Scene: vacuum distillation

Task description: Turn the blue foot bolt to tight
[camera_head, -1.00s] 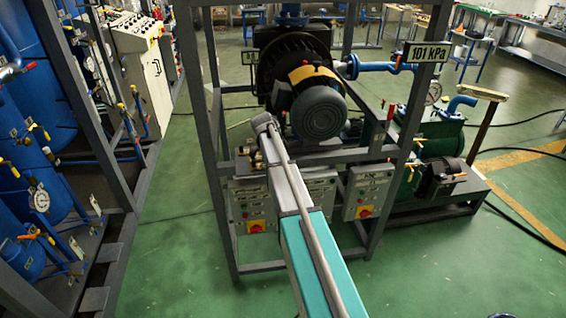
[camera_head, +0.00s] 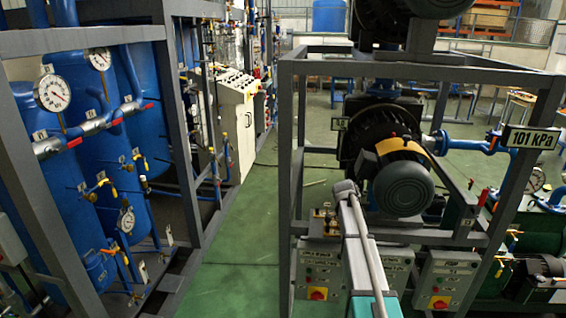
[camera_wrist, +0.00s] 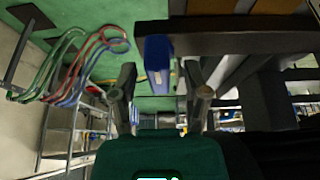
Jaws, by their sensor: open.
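A blue block-like part (camera_wrist: 158,58) hangs from a dark beam (camera_wrist: 225,38) in the wrist view. It may be the foot bolt, but I cannot tell for sure. My gripper (camera_wrist: 161,78) is open, with one finger on each side of this part in the picture. No contact shows, and I cannot tell the depth between them. In the head view my arm reaches up to the grey pump frame (camera_head: 290,150); my gripper is hidden there, and no blue foot bolt can be made out.
A motor (camera_head: 403,188) sits inside the frame behind my arm, with switch boxes (camera_head: 441,280) below. Blue tanks (camera_head: 75,165) in a rack stand left; green floor (camera_head: 232,245) lies clear between. In the wrist view, coloured hoses (camera_wrist: 75,65) and a metal ladder-like frame (camera_wrist: 72,125) are left.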

